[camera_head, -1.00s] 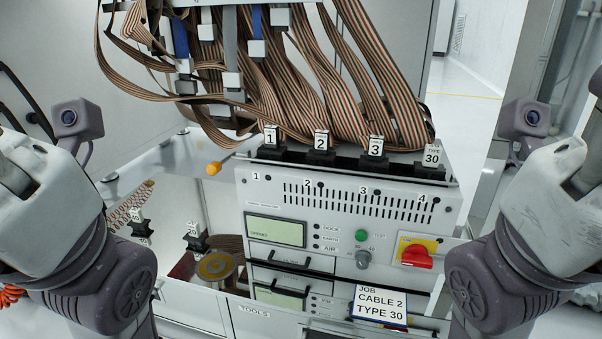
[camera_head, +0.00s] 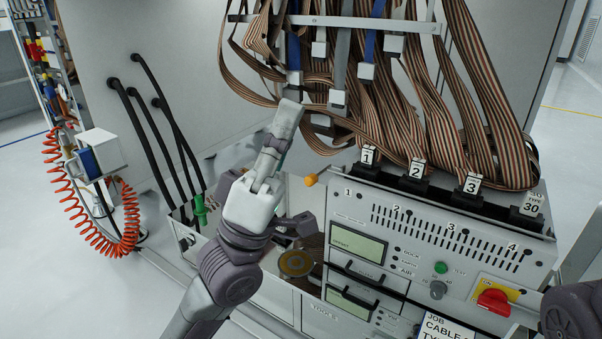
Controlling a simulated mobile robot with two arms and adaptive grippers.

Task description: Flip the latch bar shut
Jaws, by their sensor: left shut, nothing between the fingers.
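An orange knob (camera_head: 311,179) on a short stem sticks out at the left end of the connector row on top of the grey tester (camera_head: 350,215). It may belong to the latch bar; the bar itself I cannot make out. My left gripper (camera_head: 288,112) is shut and empty. It points up and away, left of the knob in the picture and apart from it, in front of the hanging ribbon cables. My left forearm hides part of the tray left of the tester. My right gripper is out of view; only a dark part of my right arm shows at the lower right edge.
Striped ribbon cables (camera_head: 385,120) hang from a rack (camera_head: 340,22) above and behind the tester, with plugs numbered 1 to 3 below. A red switch (camera_head: 493,300) is on the front panel. Black hoses and a coiled orange hose (camera_head: 75,205) stand at left.

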